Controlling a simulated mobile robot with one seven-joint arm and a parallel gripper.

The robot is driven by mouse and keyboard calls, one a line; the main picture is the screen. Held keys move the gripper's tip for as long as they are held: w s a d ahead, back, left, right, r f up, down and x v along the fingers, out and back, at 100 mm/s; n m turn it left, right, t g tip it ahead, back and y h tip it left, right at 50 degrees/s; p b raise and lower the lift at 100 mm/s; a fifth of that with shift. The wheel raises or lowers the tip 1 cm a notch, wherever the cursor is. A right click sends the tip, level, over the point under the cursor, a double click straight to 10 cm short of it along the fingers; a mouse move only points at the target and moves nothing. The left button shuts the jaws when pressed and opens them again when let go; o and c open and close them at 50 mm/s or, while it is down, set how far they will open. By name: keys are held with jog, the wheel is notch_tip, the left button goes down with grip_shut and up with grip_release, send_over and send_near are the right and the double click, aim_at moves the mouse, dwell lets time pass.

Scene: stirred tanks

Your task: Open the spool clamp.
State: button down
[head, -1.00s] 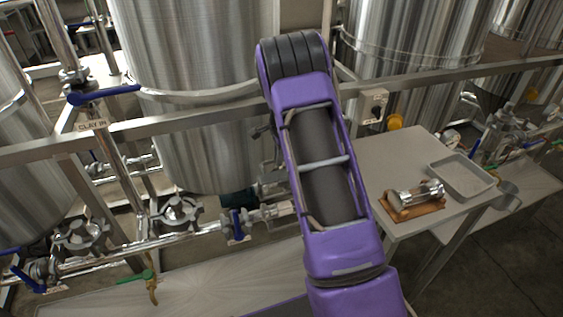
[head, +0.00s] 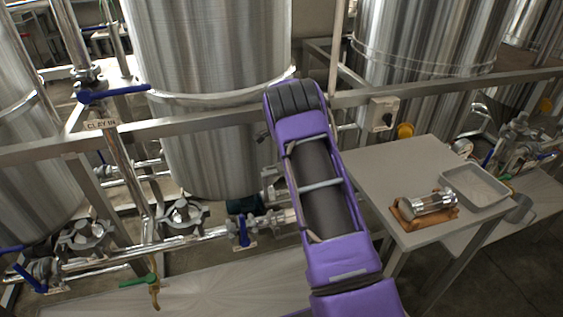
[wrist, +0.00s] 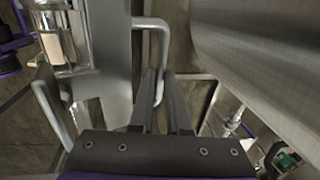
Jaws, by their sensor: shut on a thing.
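In the wrist view the two dark fingers of my gripper (wrist: 166,74) are closed around a bent metal rod (wrist: 151,23), which runs down from a plate-like metal part (wrist: 106,45) and passes between the fingertips. Whether this rod belongs to the spool clamp cannot be told. A second bent rod (wrist: 51,110) shows at the left. A shiny tubular fitting (wrist: 60,32) is at the upper left. In the head view my own arm hides the gripper and what it holds.
A grey table (head: 385,165) on the right carries a shallow tray (head: 477,185). A steel rail (head: 210,118) runs across in front of large tanks (head: 205,50). Valves with blue handles (head: 115,92) sit on the left pipework. A big steel cylinder (wrist: 265,50) is close beside my gripper.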

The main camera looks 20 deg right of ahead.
jog(key=shift+w+r, duration=0.55)
jog(key=shift+r, duration=0.1)
jog(key=c, duration=0.9)
grip_release()
jog(key=shift+s+f, duration=0.1)
jog(key=shift+f, duration=0.1)
jog(key=s+r, duration=0.1)
jog(key=r, duration=0.4)
jog(key=s+r, duration=0.1)
jog(key=r, duration=0.5)
jog(key=s+r+p, duration=0.1)
jog(key=r, duration=0.5)
jog(key=shift+s, duration=0.3)
jog(key=shift+a, duration=0.15)
